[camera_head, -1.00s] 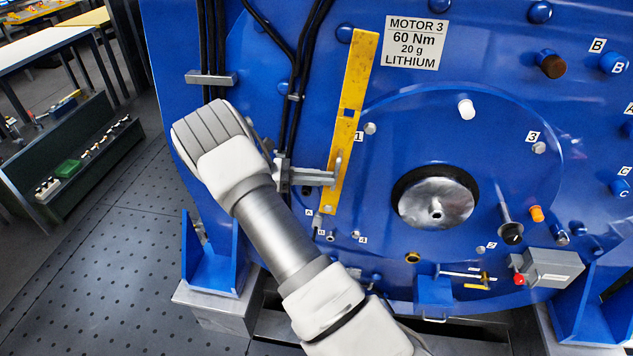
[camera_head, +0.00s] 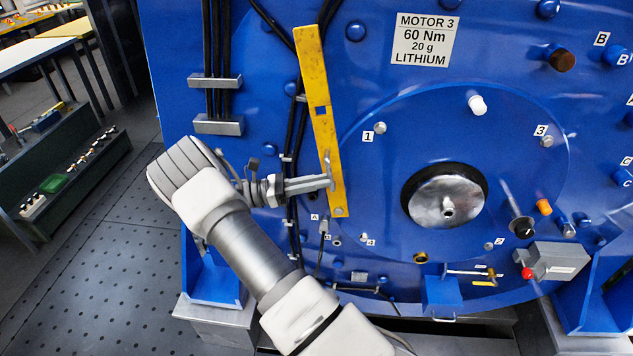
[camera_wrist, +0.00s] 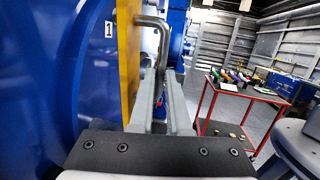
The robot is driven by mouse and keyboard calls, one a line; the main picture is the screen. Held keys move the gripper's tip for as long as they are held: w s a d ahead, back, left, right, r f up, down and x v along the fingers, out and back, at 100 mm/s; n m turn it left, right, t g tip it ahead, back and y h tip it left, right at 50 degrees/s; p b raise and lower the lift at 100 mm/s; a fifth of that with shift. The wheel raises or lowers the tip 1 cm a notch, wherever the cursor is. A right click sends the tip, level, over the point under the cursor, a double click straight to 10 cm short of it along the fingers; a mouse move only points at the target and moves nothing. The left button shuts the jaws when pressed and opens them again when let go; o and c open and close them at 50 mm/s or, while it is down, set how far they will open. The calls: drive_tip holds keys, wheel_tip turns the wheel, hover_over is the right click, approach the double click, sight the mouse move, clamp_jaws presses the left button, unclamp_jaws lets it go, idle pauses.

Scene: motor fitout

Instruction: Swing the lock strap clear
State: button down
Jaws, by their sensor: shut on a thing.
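The lock strap (camera_head: 319,90) is a long yellow bar on the face of the blue motor (camera_head: 380,75). Its lower end sits at a bolt low on the left of the round cover, and its top leans to the left. A bent metal handle (camera_wrist: 158,40) stands out from the strap's lower part. My gripper (camera_head: 328,178) reaches in from the left and is shut on this handle. In the wrist view the yellow strap (camera_wrist: 128,50) runs upright just left of my fingers (camera_wrist: 160,105). The handle's lower part is partly hidden between the fingers.
Black cables (camera_head: 216,45) in metal clamps run down the motor's left side, close to the strap and my arm. A round cover (camera_head: 400,130) with a metal hub (camera_head: 447,200) lies to the right. A grey box (camera_head: 560,260) sits lower right. The wrist view shows a red table (camera_wrist: 238,105).

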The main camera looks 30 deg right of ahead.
drive_tip(key=shift+w+a, duration=0.1)
drive_tip(key=c, duration=0.9)
unclamp_jaws()
drive_tip(key=shift+b+v, duration=2.25)
drive_tip(key=shift+v, duration=6.45)
